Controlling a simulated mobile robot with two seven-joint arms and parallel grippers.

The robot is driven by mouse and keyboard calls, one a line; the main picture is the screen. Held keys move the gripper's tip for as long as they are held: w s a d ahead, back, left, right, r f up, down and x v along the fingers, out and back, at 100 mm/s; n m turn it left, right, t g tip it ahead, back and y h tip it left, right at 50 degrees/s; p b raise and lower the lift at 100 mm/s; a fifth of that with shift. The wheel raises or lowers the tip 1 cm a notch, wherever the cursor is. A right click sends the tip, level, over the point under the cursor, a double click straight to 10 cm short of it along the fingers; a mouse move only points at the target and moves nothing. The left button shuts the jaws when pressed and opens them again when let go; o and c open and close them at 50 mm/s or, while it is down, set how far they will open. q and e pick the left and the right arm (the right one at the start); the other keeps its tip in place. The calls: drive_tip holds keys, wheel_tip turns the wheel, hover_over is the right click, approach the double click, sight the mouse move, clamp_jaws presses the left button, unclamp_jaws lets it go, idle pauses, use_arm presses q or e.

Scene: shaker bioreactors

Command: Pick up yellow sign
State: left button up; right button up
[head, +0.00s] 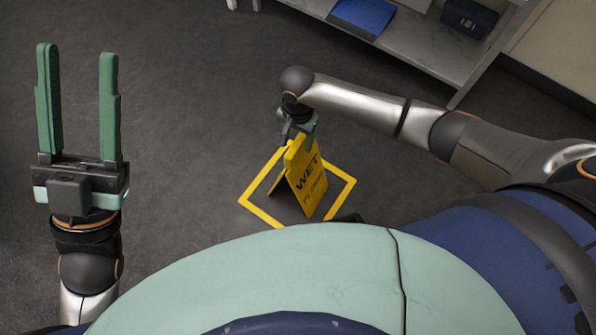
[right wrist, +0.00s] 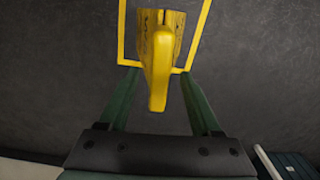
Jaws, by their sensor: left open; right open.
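The yellow sign (head: 307,182) stands on the dark floor as a folded A-shape with "WET" on its face. In the right wrist view the sign (right wrist: 160,60) is seen from above, its top edge between my two green fingers. My right gripper (right wrist: 160,95) is open over the sign's top, one finger on each side, with gaps to both. In the head view my right gripper (head: 302,135) is at the sign's top and its fingers are partly hidden. My left gripper (head: 78,55) is open and empty, raised at the left, far from the sign.
A yellow outline square (head: 262,180) marks the floor around the sign. A grey shelf or bench (head: 420,55) stands at the top right, holding a blue item (head: 362,15) and a dark box (head: 469,17). The floor between my left gripper and the sign is clear.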

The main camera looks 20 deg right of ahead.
wheel_tip(320, 180, down, 3)
drive_tip(key=shift+f+b, duration=0.1)
drive_tip(key=shift+b, duration=0.6)
use_arm(q)
drive_tip(key=shift+w+d+f, duration=0.1)
drive_tip(key=shift+d+f, duration=0.1)
drive_tip(key=shift+f, duration=1.05)
drive_tip(key=shift+r, duration=0.1)
use_arm(e)
clamp_jaws()
